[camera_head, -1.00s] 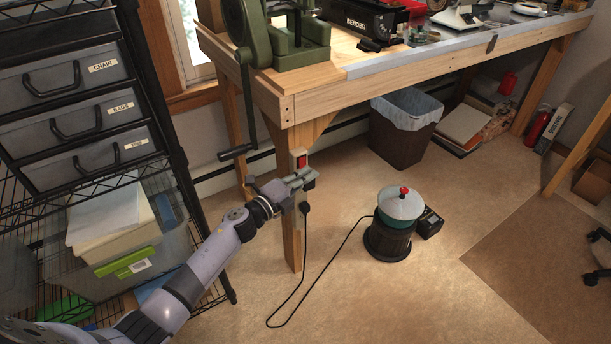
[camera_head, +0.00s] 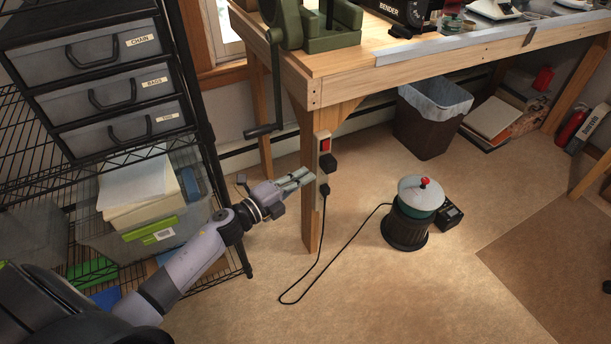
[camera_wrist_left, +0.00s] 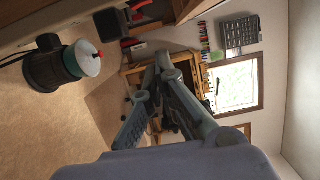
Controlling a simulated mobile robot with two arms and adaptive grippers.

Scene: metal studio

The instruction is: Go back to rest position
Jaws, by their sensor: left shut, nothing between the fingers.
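My left gripper (camera_head: 307,178) is shut and empty, just left of the power strip (camera_head: 323,146) on the bench's front leg. In the head view its tips look close to the strip; I cannot tell whether they touch. The strip has a red switch, a black plug (camera_head: 327,163) and a corded plug (camera_head: 324,189) below it. In the left wrist view the shut fingers (camera_wrist_left: 163,68) show with nothing between them. My right gripper is in neither view.
A wire shelf with labelled drawers (camera_head: 109,89) stands left, close to my left arm. The wooden workbench (camera_head: 365,82) is above and right. A corded tumbler (camera_head: 406,229) stands on the floor; a bin (camera_head: 431,128) is under the bench. Open carpet lies in front.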

